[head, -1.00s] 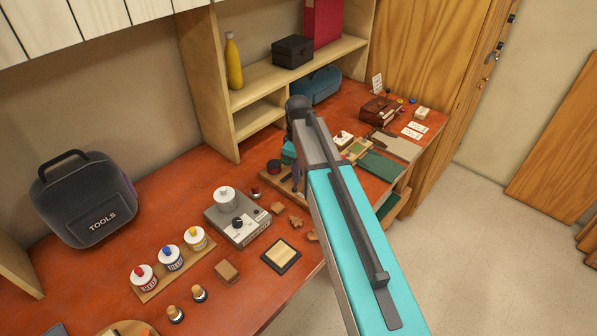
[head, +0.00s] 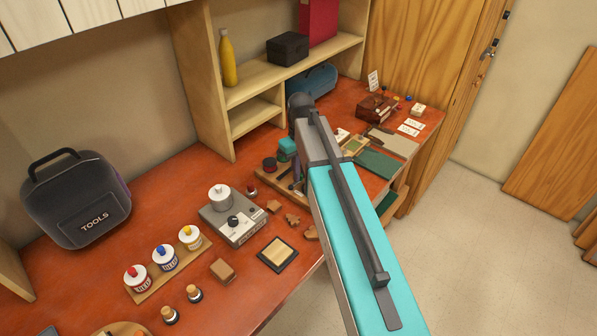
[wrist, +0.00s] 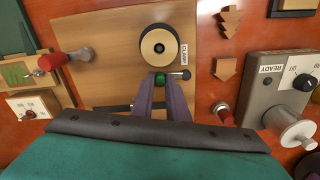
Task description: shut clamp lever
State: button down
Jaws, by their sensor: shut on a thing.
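In the wrist view the clamp is a wooden board (wrist: 115,50) with a "CLAMP" label and a round cream disc (wrist: 158,45) with a dark centre. Just below the disc is the clamp lever (wrist: 184,74), a short bar with a dark round end at the right. My gripper (wrist: 160,82) is shut at the lever, with a green piece between its fingertips; the fingers hide part of the bar. In the head view my gripper (head: 297,182) is over the board's area, partly hidden by my arm. How far the lever is turned is hard to tell.
A red-handled lever (wrist: 66,60) stands left of the clamp. A grey READY box (wrist: 285,95) with a knob and a red-topped peg (wrist: 222,112) are to the right. Wooden cutouts (wrist: 228,70) lie between. In the head view, labelled jars (head: 165,258) and a tool bag (head: 80,203) stand further left.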

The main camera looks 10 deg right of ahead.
aim_at(302, 175)
jog(key=shift+s+d+m, duration=0.1)
jog(key=shift+d+m, duration=0.05)
jog(key=shift+m, duration=0.35)
jog(key=c, duration=1.7)
grip_release()
jog(key=shift+r, duration=0.1)
jog(key=shift+s+r+p, duration=0.1)
jog(key=shift+r+p, duration=0.35)
jog(key=shift+r, duration=0.25)
notch_tip(302, 175, up, 12)
jog(key=p, duration=0.2)
jog(key=shift+r+p, duration=0.15)
jog(key=shift+p, duration=0.25)
